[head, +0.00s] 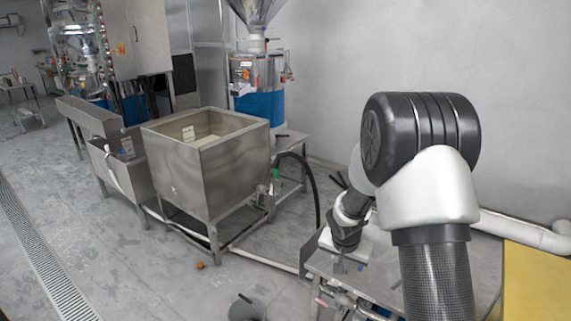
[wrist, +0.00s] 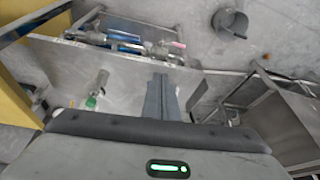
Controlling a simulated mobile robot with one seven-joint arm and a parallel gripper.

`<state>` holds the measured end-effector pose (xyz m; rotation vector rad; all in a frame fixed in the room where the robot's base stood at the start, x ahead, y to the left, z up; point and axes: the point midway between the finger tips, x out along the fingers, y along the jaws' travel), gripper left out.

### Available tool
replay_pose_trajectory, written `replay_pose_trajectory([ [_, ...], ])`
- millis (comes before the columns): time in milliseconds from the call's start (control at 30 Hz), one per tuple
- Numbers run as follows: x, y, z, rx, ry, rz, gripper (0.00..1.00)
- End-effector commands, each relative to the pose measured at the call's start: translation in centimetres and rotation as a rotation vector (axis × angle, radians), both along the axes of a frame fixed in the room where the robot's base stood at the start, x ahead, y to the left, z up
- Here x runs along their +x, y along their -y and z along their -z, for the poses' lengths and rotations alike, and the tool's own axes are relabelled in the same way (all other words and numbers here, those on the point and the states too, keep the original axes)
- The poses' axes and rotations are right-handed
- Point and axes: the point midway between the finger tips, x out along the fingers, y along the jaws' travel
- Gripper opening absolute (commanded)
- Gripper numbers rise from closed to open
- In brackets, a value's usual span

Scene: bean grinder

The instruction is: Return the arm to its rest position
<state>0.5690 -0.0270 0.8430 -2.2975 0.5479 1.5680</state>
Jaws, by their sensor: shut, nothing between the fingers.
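My arm reaches up from the bottom right of the head view, bends at a dark elbow and comes down over a small metal table (head: 385,292). My gripper (head: 340,266) hangs low over that table, partly hidden by the wrist. In the wrist view the two grey fingers of my gripper (wrist: 162,98) are together and hold nothing.
A large steel vat (head: 185,172) stands left of the arm. A grey pot (head: 246,307) is on the floor; it also shows in the wrist view (wrist: 230,22). A white pipe (head: 525,232) and a yellow surface (head: 535,280) lie at the right. The middle floor is mostly clear.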

Motion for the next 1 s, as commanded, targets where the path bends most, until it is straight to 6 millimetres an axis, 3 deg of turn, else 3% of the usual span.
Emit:
replay_pose_trajectory([
  [33, -0.7, 0.3, -4.0, -0.013, 0.021, -0.016, 0.0],
  [200, -5.4, 0.7, -13.7, -0.046, 0.039, -0.087, 0.0],
  [300, -9.1, 0.6, -18.3, -0.057, 0.048, -0.137, 0.0],
  [433, -14.5, 0.2, -22.9, -0.065, 0.061, -0.213, 0.0],
  [533, -18.4, -0.3, -25.2, -0.067, 0.072, -0.275, 0.0],
  [700, -23.4, -1.2, -26.9, -0.067, 0.086, -0.359, 0.0],
  [1000, -29.7, -2.6, -27.8, -0.067, 0.118, -0.483, 0.0],
])
